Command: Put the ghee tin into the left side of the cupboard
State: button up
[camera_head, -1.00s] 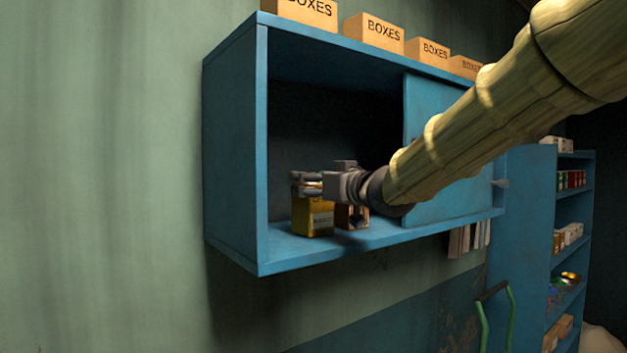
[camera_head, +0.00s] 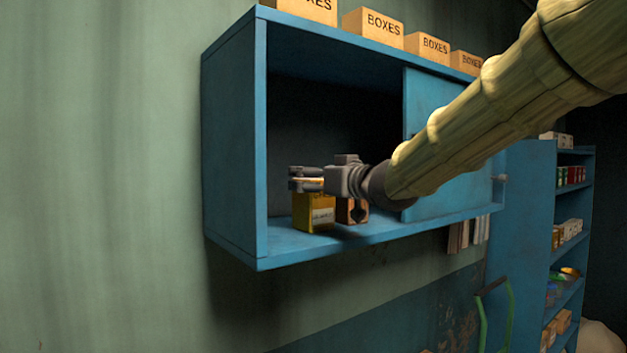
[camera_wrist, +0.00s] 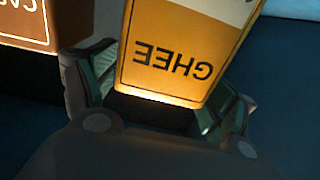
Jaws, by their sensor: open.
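The ghee tin (camera_head: 314,216) is a yellow-orange box standing upright on the floor of the blue cupboard (camera_head: 233,150), in its open left side. In the wrist view the tin (camera_wrist: 185,60) shows its GHEE label upside down, between the fingers. My gripper (camera_head: 304,180) is open at the tin's top, with fingers pointing left in the head view. In the wrist view the gripper (camera_wrist: 160,105) has a finger on each side of the tin. Whether the fingers touch it I cannot tell.
A brown box (camera_head: 352,211) stands on the cupboard floor just right of the tin; part of it shows in the wrist view (camera_wrist: 28,22). A blue sliding door (camera_head: 465,180) covers the right side. Cartons (camera_head: 372,28) line the cupboard's top.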

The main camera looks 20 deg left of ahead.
jog(key=b+v, duration=0.3)
jog(key=v, duration=0.8)
jog(key=shift+s+d+b, duration=0.25)
jog(key=shift+d+b, duration=0.05)
jog(key=shift+b, duration=0.05)
jog(key=shift+c, duration=0.3)
dwell(0.7)
